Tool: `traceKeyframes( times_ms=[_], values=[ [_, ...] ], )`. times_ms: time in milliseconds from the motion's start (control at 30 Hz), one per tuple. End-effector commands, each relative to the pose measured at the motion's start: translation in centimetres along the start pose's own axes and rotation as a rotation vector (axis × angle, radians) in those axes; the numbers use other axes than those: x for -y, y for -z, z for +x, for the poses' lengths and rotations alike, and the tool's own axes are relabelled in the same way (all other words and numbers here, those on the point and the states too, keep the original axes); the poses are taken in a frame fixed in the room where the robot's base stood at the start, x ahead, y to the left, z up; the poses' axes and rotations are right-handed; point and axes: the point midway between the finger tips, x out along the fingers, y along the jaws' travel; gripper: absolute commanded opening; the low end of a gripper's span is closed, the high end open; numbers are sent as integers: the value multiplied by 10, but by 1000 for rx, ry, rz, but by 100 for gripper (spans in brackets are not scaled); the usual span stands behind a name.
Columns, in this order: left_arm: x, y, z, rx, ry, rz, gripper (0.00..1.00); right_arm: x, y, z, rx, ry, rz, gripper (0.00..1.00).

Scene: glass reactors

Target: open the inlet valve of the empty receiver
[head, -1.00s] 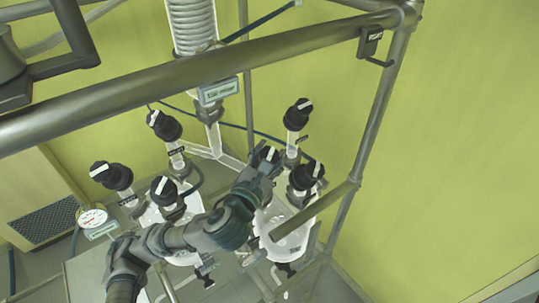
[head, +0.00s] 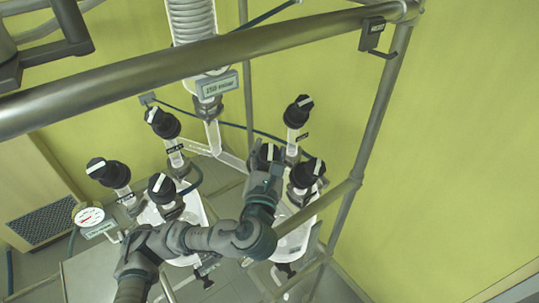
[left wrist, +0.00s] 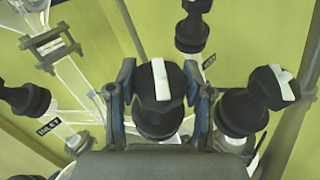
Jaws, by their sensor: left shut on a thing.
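My left gripper (head: 265,168) is at the right-hand receiver group, its fingers on either side of a black valve knob (head: 268,153) with a white stripe. The left wrist view shows this knob (left wrist: 160,85) between the two fingers (left wrist: 161,105), its stripe pointing nearly straight up. The glass receiver (head: 292,240) below is partly hidden by my arm and a frame bar. The left receiver (head: 152,215) stands beside it. A label reading INLET (left wrist: 52,125) sits by another knob (left wrist: 25,98) at left. The held knob's label is hidden. My right gripper is not in view.
Other black knobs stand close: one behind (head: 298,111), one to the right (head: 307,172), and several on the left (head: 163,123). Steel frame bars (head: 200,70) cross in front and at right. A gauge (head: 88,215) is at far left.

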Motion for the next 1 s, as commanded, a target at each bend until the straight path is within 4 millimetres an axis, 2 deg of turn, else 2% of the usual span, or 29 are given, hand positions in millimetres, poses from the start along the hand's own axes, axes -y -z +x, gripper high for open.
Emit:
traceKeyframes(
  times_ms=[200,600,1000],
  values=[
    [5,4,0,-5,-194,-52,15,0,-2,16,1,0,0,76],
    [5,5,0,-10,-535,-145,15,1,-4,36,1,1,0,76],
    [4,4,0,-10,-734,-198,15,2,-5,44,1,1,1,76]
  ],
)
